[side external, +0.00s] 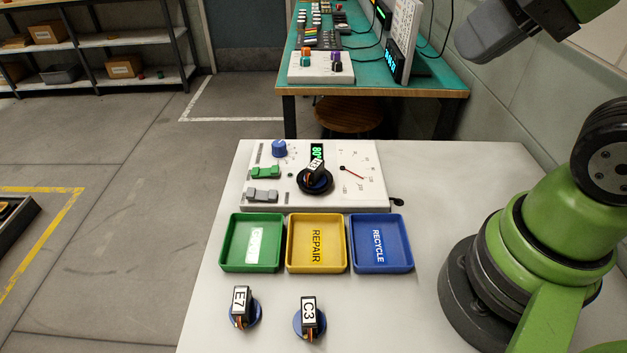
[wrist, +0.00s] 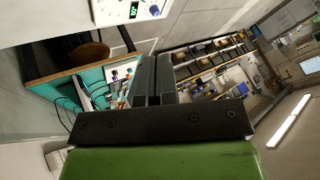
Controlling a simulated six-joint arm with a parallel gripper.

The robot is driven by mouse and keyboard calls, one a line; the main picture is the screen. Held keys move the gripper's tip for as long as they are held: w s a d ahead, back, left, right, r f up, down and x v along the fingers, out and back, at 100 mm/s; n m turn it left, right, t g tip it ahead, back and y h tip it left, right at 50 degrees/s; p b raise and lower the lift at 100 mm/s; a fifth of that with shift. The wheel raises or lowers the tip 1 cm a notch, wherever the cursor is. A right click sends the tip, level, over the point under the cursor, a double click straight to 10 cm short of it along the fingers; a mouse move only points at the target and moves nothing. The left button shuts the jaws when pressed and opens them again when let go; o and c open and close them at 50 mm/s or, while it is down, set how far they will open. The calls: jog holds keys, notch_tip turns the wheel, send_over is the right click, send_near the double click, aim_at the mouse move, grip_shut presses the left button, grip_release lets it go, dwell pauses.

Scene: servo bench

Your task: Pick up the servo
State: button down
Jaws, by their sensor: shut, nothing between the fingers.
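Three small dark servos with white labels show in the side view. Servo E7 (side external: 240,308) stands on a round blue holder at the front left, and servo C3 (side external: 309,318) stands on another to its right. A third servo (side external: 316,169) sits tilted on the black round mount of the white test panel (side external: 362,196); I cannot read its label. My gripper (wrist: 153,80) is shut and empty in the wrist view, its two dark fingers together. It is raised, away from all the servos. In the side view only part of my arm shows at the upper right; the fingertips cannot be made out there.
Green (side external: 231,260), yellow REPAIR (side external: 292,262) and blue RECYCLE (side external: 366,266) trays stand in a row between panel and front servos, apparently empty. The panel has a blue knob (side external: 279,148), switches and a dial. A teal bench (side external: 432,83) stands behind. White table (side external: 420,225) is clear right of the trays.

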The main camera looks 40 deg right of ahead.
jog(key=c, duration=1.8)
grip_release()
jog(key=shift+c, duration=0.2)
jog(key=o, duration=1.3)
jog(key=n+g+h, duration=0.2)
jog(key=n+g, duration=0.5)
jog(key=g, duration=0.2)
send_over(315, 164)
jog(key=w, duration=0.1)
notch_tip(315, 164, down, 21)
jog(key=shift+s+f, duration=0.15)
jog(key=shift+f, duration=0.85)
jog(key=shift+s+f, duration=0.2)
jog(key=shift+f, duration=0.85)
jog(key=shift+s+f, duration=0.15)
jog(key=shift+f, duration=0.85)
